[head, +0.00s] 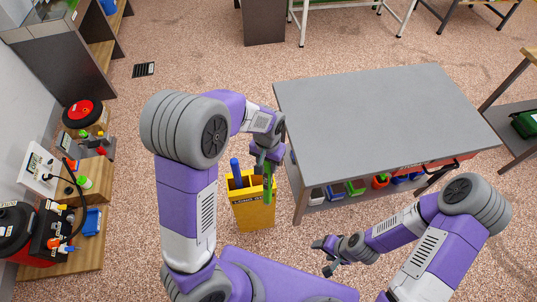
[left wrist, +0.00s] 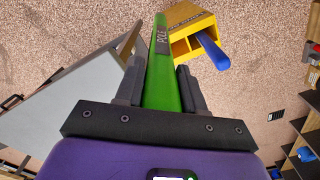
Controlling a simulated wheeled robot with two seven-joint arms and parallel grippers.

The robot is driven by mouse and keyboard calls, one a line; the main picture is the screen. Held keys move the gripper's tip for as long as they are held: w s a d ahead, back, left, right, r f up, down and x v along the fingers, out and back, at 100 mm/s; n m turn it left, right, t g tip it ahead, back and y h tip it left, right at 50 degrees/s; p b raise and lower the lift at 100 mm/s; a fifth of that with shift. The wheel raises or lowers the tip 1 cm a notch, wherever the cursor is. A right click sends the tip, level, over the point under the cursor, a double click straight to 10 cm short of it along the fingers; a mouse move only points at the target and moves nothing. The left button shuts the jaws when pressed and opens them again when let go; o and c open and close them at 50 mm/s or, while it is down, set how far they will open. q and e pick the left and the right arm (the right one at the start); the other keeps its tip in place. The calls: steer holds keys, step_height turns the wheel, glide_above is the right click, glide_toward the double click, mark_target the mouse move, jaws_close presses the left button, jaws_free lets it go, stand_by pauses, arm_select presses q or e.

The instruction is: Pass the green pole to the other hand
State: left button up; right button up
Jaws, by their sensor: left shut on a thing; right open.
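The green pole (left wrist: 161,70) carries the word POLE and runs between the fingers of my left gripper (left wrist: 160,88) in the left wrist view. My left gripper is shut on it. In the head view the green pole (head: 268,182) hangs below my left gripper (head: 266,158), in front of the yellow box's right side. My right gripper (head: 326,256) is open and empty, low and to the right of the pole, well apart from it.
A yellow box (head: 254,212) stands on the floor with a blue pole (head: 236,172) in it. Wooden shelving with tools (head: 88,188) lines the left wall. Speckled floor lies open between.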

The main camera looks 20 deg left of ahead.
steer(key=shift+o, duration=0.4)
steer(key=shift+w, duration=0.1)
steer(key=w+a+r+m+t+h, duration=0.1)
steer(key=w+a+r+t+h, duration=0.1)
steer(key=w+a+r+t, duration=0.75)
steer(key=w+a+r+m+t+h, duration=0.15)
steer(key=w+a+r+t, duration=0.35)
steer(key=w+a+r, duration=0.9)
steer(key=s+f+m+h, duration=0.3)
steer(key=s+h, duration=0.8)
steer(key=h, duration=0.1)
arm_select(q)
steer(key=w+d+r+m, duration=0.3)
steer(key=d+r, duration=0.2)
steer(key=r, duration=0.3)
steer(key=w+d+r+m, duration=0.3)
steer(key=d+r+m, duration=0.1)
steer(key=r, duration=0.4)
steer(key=shift+w+d+r, duration=0.35)
steer(key=shift+r, duration=0.05)
arm_select(e)
steer(key=w+d+g, duration=0.1)
steer(key=w+d, duration=0.6)
steer(key=w, duration=0.1)
steer(key=shift+w+d+f, duration=0.2)
steer(key=shift+w, duration=0.15)
